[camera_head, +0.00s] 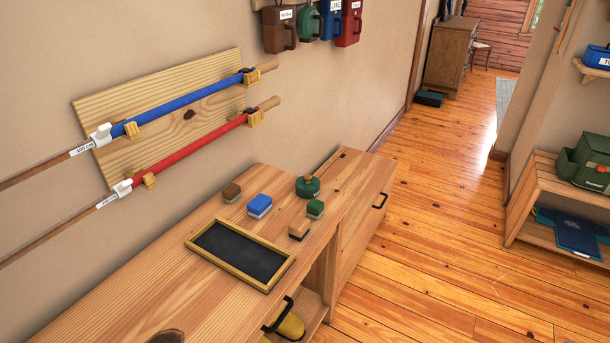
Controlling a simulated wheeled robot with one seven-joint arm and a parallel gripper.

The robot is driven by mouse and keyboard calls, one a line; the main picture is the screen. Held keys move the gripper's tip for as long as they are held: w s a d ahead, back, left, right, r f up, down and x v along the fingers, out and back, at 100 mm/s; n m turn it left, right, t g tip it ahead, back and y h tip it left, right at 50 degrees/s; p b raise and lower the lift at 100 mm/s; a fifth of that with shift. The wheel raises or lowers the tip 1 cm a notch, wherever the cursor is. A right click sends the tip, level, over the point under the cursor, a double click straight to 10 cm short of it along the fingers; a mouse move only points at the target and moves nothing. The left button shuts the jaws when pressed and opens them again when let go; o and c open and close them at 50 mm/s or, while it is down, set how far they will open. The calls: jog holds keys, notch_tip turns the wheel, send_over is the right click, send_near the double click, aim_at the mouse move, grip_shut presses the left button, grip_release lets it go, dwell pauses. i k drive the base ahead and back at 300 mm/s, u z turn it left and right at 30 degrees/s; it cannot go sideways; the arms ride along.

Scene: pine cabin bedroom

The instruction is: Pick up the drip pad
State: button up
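A flat black pad in a yellow wooden frame (240,253) lies on the wooden cabinet top (140,290), near its front edge; it looks most like the drip pad, though no label on it can be read. Its black surface is bare, and nothing covers it. My gripper is not in view, so its state and its distance from the pad do not show.
A wall rack (190,115) holds blue and red poles.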

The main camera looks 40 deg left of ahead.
aim_at(262, 203)
jog(key=u, duration=0.65)
jog(key=i, duration=0.95)
jog(key=u, duration=1.55)
jog(key=i, duration=0.45)
jog(key=u, duration=0.3)
